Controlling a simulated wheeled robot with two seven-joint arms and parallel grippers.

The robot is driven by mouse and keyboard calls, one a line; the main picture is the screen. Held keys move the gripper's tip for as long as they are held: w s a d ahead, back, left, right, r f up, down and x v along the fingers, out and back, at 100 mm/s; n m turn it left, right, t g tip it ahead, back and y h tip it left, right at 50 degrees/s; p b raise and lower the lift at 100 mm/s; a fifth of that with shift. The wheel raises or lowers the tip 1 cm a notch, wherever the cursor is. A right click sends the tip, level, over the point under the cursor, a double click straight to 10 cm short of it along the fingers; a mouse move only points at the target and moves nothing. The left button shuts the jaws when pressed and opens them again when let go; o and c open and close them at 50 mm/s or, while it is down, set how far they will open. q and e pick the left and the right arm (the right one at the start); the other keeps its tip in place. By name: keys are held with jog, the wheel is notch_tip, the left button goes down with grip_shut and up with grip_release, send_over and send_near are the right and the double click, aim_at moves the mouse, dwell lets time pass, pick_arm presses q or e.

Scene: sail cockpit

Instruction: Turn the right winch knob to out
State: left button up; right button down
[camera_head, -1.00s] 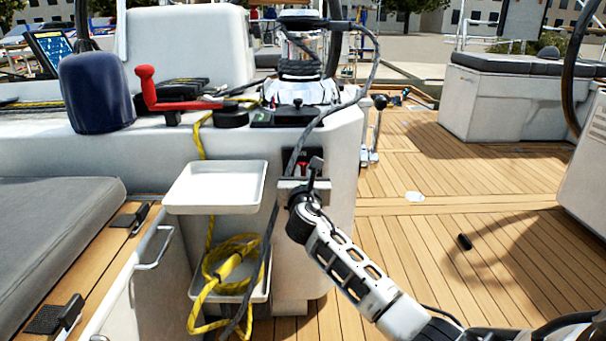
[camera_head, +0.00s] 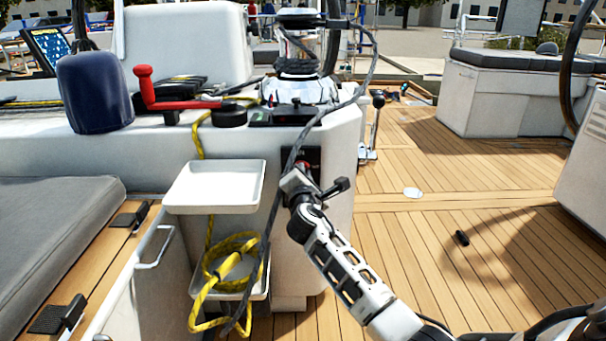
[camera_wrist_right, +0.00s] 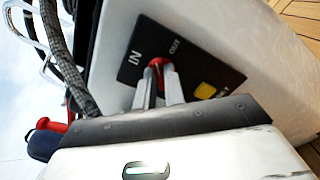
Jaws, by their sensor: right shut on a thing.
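The right winch knob (camera_wrist_right: 157,64) is red and sits on a dark panel marked IN and OUT (camera_wrist_right: 190,62) on the white cockpit moulding. In the right wrist view my right gripper (camera_wrist_right: 158,82) has its two fingers closed around the knob, one on each side, hiding part of it. The panel is tilted in that view, and a yellow patch (camera_wrist_right: 205,91) shows on it. In the head view the gripper (camera_head: 304,178) is at the panel (camera_head: 314,157) on the front face below the winch (camera_head: 299,75). My left gripper is not in view.
A grey rope (camera_head: 276,200) hangs from the winch close to the left of my gripper. A white tray (camera_head: 215,207) and coiled yellow rope (camera_head: 230,255) are to the left. A lever (camera_head: 376,120) stands to the right. The wooden deck (camera_head: 420,240) is mostly clear.

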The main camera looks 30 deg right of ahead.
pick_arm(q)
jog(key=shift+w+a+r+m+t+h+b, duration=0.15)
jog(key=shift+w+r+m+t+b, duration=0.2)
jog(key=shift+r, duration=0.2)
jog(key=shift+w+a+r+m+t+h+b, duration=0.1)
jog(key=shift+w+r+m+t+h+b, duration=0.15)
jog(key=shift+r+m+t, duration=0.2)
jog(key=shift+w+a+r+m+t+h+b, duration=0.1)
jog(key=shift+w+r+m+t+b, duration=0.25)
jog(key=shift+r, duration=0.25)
pick_arm(e)
jog(key=shift+f+m, duration=0.2)
jog(key=shift+m, duration=1.8)
jog(key=shift+f+m, duration=0.15)
jog(key=shift+m, duration=1.85)
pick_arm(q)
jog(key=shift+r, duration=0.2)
pick_arm(e)
jog(key=c, duration=1.5)
grip_release()
jog(key=shift+r, duration=0.1)
